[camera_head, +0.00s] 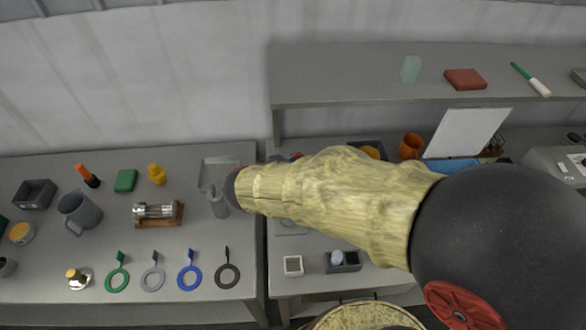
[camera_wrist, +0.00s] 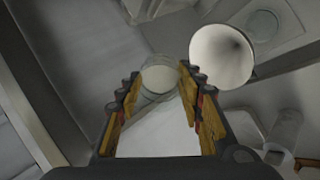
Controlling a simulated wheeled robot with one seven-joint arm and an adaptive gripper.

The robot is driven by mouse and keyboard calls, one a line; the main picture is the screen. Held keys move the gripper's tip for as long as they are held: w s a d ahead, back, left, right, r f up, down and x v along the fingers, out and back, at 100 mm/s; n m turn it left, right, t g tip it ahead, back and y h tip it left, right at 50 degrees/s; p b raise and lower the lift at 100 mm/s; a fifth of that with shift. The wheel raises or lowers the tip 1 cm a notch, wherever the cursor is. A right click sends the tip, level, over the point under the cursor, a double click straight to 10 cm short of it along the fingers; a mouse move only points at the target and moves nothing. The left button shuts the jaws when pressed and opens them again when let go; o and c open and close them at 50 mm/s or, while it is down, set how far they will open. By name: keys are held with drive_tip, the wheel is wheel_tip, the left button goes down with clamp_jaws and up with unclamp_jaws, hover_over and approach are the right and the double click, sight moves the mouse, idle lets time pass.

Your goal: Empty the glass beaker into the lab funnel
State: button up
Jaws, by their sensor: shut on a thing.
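In the wrist view, my gripper (camera_wrist: 158,92) is closed around a clear glass beaker (camera_wrist: 160,76), with a finger on each side of it. The beaker's round rim shows between the fingertips; I cannot tell how full it is or how far it is tilted. A pale, wide-mouthed lab funnel (camera_wrist: 222,57) is just right of and beyond the beaker, apart from it in the picture. In the head view my arm covers the gripper, the beaker and the funnel.
In the head view, a grey bottle (camera_head: 218,203) stands near the left bench's right end, close to my arm in the picture. Coloured rings (camera_head: 189,277) lie along its front. A shelf (camera_head: 340,80) runs above the right bench, with a greenish cup (camera_head: 410,68) on it.

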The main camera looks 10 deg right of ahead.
drive_tip(key=shift+a+f+t+h+b, duration=0.15)
drive_tip(key=shift+t+h+b, duration=0.45)
drive_tip(key=shift+b, duration=1.1)
drive_tip(key=shift+s+a+f+t+h+b, duration=0.1)
drive_tip(key=shift+s+f+t+h+b, duration=0.4)
drive_tip(key=shift+b, duration=2.05)
drive_tip(key=shift+w+r+t+h+b, duration=0.15)
drive_tip(key=shift+t+b, duration=0.7)
drive_tip(key=shift+b, duration=1.7)
drive_tip(key=shift+s+a+f+t+h+b, duration=0.1)
drive_tip(key=shift+f+t+h+b, duration=0.4)
drive_tip(key=shift+b, duration=2.05)
drive_tip(key=shift+s+a+r+t+h+b, duration=0.2)
drive_tip(key=shift+t+b, duration=0.45)
drive_tip(key=shift+b, duration=1.05)
drive_tip(key=shift+s+d+r+t+h+b, duration=0.15)
drive_tip(key=shift+t+h+b, duration=0.35)
drive_tip(key=shift+b, duration=1.15)
drive_tip(key=shift+f+t, duration=0.1)
drive_tip(key=shift+t, duration=0.4)
drive_tip(key=shift+s+a+r+t+h, duration=0.15)
drive_tip(key=shift+a+r+t+h, duration=0.1)
drive_tip(key=shift+t+h, duration=0.4)
drive_tip(key=shift+d, duration=0.1)
